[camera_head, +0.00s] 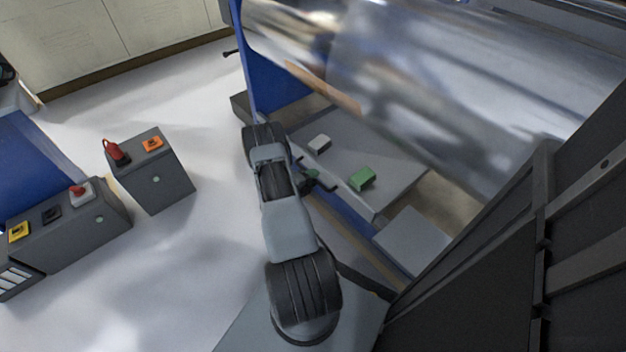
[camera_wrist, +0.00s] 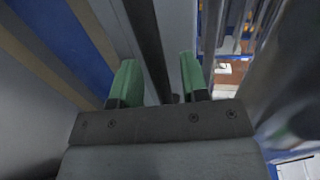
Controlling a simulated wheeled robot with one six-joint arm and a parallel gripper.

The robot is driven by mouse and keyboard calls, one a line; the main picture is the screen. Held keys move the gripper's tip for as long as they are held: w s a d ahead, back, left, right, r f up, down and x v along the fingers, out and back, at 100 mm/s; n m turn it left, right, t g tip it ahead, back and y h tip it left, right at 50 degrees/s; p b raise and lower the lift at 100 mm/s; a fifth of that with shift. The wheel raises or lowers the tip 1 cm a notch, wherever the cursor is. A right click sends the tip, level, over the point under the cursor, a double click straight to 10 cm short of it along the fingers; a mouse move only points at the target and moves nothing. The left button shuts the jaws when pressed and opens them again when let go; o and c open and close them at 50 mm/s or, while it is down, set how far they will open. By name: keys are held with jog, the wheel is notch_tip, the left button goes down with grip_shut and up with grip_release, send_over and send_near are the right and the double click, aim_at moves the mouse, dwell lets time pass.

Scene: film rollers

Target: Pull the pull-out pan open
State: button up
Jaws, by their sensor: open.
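My gripper (camera_head: 314,180) is at the pan's near left edge, partly hidden by my own arm. In the wrist view its two green fingers (camera_wrist: 160,80) are apart, with a long dark bar (camera_wrist: 147,40) running between them. The bar looks like the pan's handle. I cannot tell whether the fingers touch it.
Large shiny rollers (camera_head: 430,85) hang over the pan, beside a blue frame (camera_head: 262,75). A grey control box (camera_head: 160,180) stands at left. The floor (camera_head: 215,240) between is clear.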

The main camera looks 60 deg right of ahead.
jog(key=shift+d, duration=0.2)
jog(key=shift+c, duration=0.4)
grip_shut()
